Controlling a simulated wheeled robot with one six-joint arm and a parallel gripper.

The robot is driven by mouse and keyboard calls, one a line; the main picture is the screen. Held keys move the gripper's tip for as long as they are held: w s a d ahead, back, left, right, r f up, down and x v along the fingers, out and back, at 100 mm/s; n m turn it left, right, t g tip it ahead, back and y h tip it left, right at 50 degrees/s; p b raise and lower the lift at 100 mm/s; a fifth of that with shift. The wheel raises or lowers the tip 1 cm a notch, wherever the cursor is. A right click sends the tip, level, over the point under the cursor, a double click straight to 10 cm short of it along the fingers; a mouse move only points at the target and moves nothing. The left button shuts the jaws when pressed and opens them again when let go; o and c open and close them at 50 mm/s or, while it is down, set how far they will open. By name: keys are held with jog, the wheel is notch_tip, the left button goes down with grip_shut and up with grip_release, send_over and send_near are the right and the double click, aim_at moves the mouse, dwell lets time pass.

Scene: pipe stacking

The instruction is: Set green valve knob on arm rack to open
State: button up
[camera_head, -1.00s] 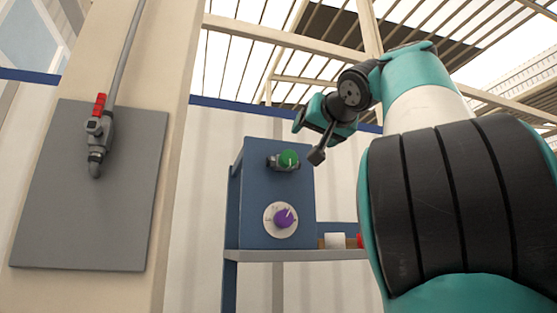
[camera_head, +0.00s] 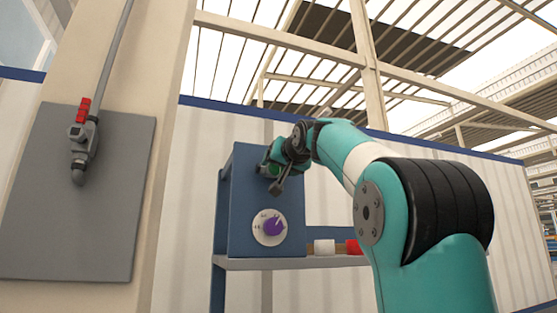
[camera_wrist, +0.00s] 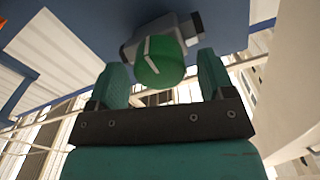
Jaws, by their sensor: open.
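The green valve knob (camera_wrist: 165,66) sits on a grey valve body (camera_wrist: 178,28) fixed to the blue panel. It has a pale pointer line on its face. In the wrist view my gripper (camera_wrist: 161,72) is open, with one teal finger on each side of the knob. Small gaps show between the fingers and the knob, and I cannot tell how deep the knob lies between them. In the head view my gripper (camera_head: 272,169) is at the blue box (camera_head: 240,215) and largely covers the valve.
A purple dial (camera_head: 273,226) on a white plate is lower on the same box. A white item (camera_head: 324,247) and a red item (camera_head: 352,247) stand on the shelf (camera_head: 285,263) to the right. A red-handled valve (camera_head: 82,130) is on a grey board at left.

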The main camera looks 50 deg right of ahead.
jog(key=shift+w+d, duration=0.3)
jog(key=shift+w, duration=0.2)
jog(key=c, duration=0.9)
